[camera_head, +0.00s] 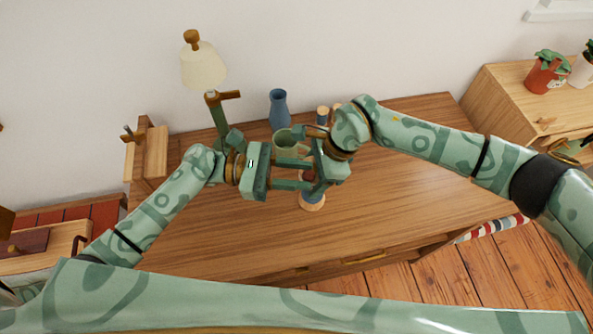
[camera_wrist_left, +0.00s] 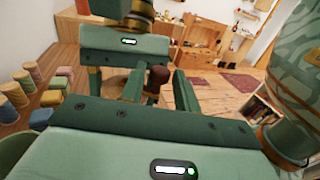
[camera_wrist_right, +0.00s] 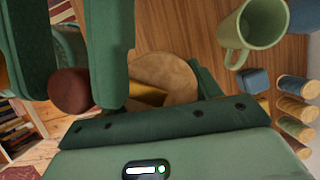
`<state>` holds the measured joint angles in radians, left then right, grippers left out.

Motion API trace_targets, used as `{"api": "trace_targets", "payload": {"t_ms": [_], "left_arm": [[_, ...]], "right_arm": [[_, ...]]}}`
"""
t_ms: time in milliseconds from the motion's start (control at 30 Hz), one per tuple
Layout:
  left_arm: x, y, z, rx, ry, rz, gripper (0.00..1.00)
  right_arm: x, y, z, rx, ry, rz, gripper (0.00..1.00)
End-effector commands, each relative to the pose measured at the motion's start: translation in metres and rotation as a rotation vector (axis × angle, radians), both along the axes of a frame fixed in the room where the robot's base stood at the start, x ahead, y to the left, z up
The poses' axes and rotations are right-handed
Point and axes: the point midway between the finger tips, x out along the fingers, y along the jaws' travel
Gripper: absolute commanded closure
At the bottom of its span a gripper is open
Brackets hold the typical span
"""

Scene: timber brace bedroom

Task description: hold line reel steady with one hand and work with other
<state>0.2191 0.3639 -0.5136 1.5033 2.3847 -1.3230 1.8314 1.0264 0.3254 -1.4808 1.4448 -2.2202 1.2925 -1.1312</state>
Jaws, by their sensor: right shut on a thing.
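The line reel (camera_head: 312,202) stands on the wooden desk, mostly hidden by both grippers. Its pale round wooden part shows in the right wrist view (camera_wrist_right: 165,72), and a dark red knob (camera_wrist_right: 70,90) is beside it. The knob also shows in the left wrist view (camera_wrist_left: 158,76). My left gripper (camera_head: 308,175) comes in from the left. Its fingers are apart with a gap around the knob, and I see no contact. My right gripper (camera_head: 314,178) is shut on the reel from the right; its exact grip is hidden.
A green mug (camera_head: 290,143) stands just behind the grippers, with a blue vase (camera_head: 278,108) beyond it. Several thread spools (camera_wrist_right: 297,110) and a small blue block (camera_wrist_right: 252,80) are close by. A lamp (camera_head: 203,66) stands at the back left. The desk's front (camera_head: 240,245) is clear.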

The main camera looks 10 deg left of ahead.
Motion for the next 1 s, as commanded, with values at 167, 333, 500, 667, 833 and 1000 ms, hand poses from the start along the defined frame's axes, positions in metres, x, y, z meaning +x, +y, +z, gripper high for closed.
{"api": "trace_targets", "payload": {"t_ms": [167,333,500,667,833,1000], "left_arm": [[0.0001,0.0003,0.0,0.0,0.0,0.0,1.0],[-0.0012,-0.0006,-0.0006,-0.001,0.003,0.02,1.0],[-0.0047,-0.0046,-0.0008,0.0,0.002,0.112,1.0],[-0.0041,-0.0051,-0.0004,0.002,0.0,0.14,1.0],[-0.004,-0.0051,-0.0005,0.002,0.0,0.139,1.0],[-0.0041,-0.0052,-0.0003,0.001,-0.001,0.138,0.55]], "right_arm": [[0.0001,0.0003,0.0005,0.001,0.0,0.001,0.68],[0.0,0.0004,0.0005,0.001,0.0,0.0,0.68],[-0.0002,0.0005,0.0005,0.001,0.0,0.001,0.68],[-0.0002,0.0005,0.0005,0.001,0.0,0.0,0.68],[-0.0002,0.0005,0.0005,0.001,0.001,0.0,0.68],[-0.0002,0.0003,0.0005,0.001,0.0,0.0,0.68]]}}
